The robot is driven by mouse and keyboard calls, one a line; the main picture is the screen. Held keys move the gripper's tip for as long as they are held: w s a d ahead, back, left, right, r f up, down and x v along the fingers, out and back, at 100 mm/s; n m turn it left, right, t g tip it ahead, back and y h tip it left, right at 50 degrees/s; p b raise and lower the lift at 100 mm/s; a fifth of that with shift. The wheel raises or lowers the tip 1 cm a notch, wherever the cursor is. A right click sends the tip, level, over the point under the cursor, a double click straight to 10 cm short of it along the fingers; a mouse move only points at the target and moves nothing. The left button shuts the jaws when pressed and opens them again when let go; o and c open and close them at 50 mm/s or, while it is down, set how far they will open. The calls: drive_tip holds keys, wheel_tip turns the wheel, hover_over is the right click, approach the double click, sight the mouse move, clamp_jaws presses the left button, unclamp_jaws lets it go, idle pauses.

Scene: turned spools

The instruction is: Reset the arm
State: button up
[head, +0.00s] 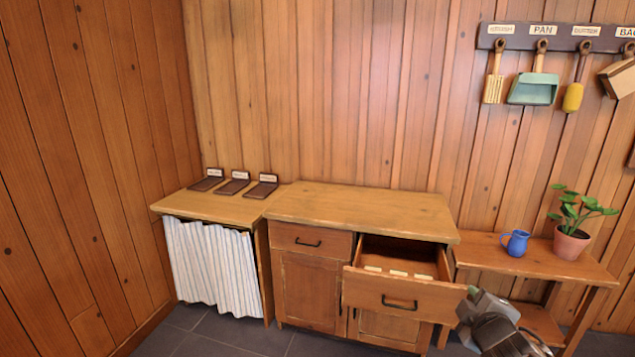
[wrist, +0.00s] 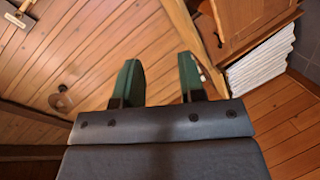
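My gripper (head: 473,293) shows in the head view at the lower right, beside the right end of the open drawer's front. I cannot tell whether it touches the drawer. In the wrist view my gripper (wrist: 160,78) has its two green-padded fingers apart with nothing between them. It is open and empty. My arm's dark grey wrist part runs off the bottom of the head view.
The cabinet's right drawer (head: 390,297) is pulled out, with several pale labels inside. A side table (head: 490,254) bears a blue mug (head: 516,243) and a potted plant (head: 571,240). Labelled brown stands (head: 262,188) sit on the left counter. Tools hang from a wall rack (head: 560,38).

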drive_tip(key=s+a+r+m+g+y+p, duration=0.3)
drive_tip(key=s+a+m+g+p, duration=0.6)
drive_tip(key=a, duration=0.5)
drive_tip(key=shift+s+a+r+m+g+p, duration=0.3)
drive_tip(key=shift+s+m+g, duration=0.4)
drive_tip(key=shift+s+m, duration=0.25)
